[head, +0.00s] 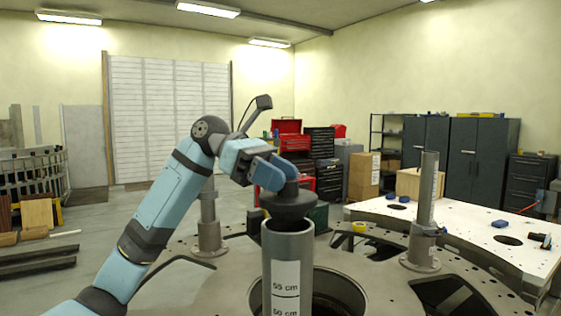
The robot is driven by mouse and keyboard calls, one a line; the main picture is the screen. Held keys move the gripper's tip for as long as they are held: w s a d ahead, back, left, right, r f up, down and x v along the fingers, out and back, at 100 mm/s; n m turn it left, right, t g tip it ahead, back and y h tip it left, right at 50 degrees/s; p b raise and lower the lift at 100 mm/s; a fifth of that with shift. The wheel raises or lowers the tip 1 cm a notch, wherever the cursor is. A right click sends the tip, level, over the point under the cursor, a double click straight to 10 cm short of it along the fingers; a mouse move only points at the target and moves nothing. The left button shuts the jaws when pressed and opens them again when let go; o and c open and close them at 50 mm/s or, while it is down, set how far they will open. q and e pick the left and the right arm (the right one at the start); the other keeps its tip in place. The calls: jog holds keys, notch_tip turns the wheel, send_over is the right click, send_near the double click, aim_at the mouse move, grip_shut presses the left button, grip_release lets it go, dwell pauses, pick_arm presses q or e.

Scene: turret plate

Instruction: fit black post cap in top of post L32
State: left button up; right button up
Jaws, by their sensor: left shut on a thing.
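A black post cap (288,204) with a wide rim hangs over the mouth of the nearest grey metal post (301,248), in the middle of the head view. The cap is roughly upright and hides the far part of the post's mouth. I cannot tell whether its lower end touches or enters the post. The post carries a white scale label; I see no L32 marking on it. My left gripper (280,176), with blue fingers, reaches in from the upper left and is shut on the top of the cap. My right gripper is not in view.
A thinner post (427,195) stands on the grey turret plate (235,278) at right, and another (209,225) behind my left arm. The plate has large openings. A white table (470,235) at right holds small blue parts. Cabinets and boxes stand farther back.

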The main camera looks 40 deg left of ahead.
aim_at(279, 197)
pick_arm(q)
jog(key=shift+w+f, duration=0.2)
jog(key=shift+f, duration=0.7)
jog(key=shift+s+f, duration=0.15)
jog(key=shift+f, duration=0.25)
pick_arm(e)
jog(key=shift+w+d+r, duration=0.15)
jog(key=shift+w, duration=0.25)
pick_arm(q)
jog(key=shift+a, duration=0.1)
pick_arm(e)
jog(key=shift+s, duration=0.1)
pick_arm(q)
jog(key=shift+f, duration=0.55)
jog(key=o, duration=0.7)
jog(key=shift+o, duration=0.2)
